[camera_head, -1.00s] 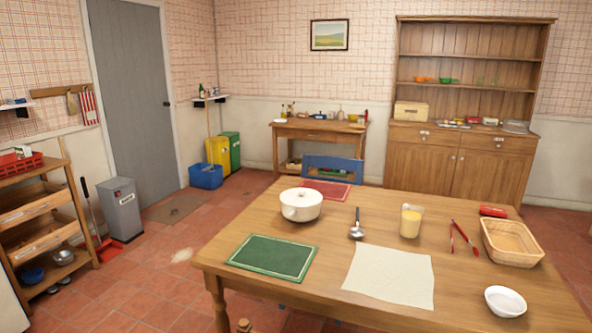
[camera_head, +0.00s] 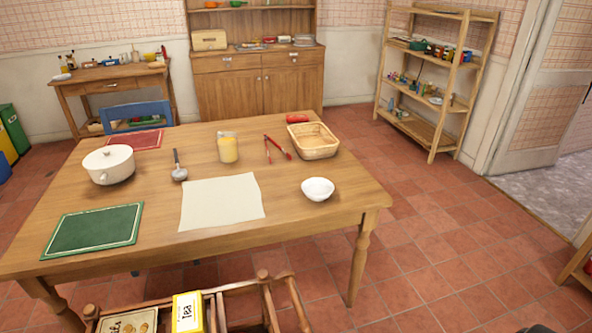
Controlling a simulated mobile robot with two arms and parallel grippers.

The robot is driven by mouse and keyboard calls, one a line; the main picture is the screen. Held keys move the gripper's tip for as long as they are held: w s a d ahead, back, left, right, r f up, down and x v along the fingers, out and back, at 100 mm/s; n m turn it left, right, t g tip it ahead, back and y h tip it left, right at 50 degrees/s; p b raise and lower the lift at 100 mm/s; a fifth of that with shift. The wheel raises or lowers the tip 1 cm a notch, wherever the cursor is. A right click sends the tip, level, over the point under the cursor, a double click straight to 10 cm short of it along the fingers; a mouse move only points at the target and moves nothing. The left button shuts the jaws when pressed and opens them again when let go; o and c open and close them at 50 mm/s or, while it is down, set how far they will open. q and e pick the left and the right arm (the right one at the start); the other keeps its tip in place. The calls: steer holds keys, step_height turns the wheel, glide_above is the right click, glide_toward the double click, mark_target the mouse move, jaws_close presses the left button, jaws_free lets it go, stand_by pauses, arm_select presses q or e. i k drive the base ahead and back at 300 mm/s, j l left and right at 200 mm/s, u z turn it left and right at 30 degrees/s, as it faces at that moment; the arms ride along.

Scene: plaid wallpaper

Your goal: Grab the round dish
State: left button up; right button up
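A small white round bowl (camera_head: 318,188) stands upright on the wooden table (camera_head: 330,225), near its front right corner; it looks empty. A round white lidded pot (camera_head: 108,166) stands at the left of the same table. Flat round plates (camera_head: 304,41) sit on the hutch counter at the back. I cannot tell from the name alone which of these is the round dish. Neither of my grippers shows in this view.
A wicker basket (camera_head: 313,141), red tongs (camera_head: 277,148), a yellow-filled glass (camera_head: 228,148), a ladle (camera_head: 179,168), a cream cloth (camera_head: 221,203) and a green mat (camera_head: 94,229) lie around the table. A wooden crate (camera_head: 245,308) stands in front.

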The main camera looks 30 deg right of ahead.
mark_target(317, 190)
steer(key=z, duration=1.15)
steer(key=l+u, duration=0.25)
steer(key=l, duration=0.55)
steer(key=k+l+u, duration=0.2)
steer(key=l, duration=0.55)
steer(key=i+l+u, duration=0.2)
steer(key=l, duration=0.15)
steer(key=i+l+u, duration=0.2)
steer(key=l+u, duration=0.15)
steer(key=l, duration=0.35)
steer(key=i+l+u, duration=0.2)
steer(key=l, duration=0.2)
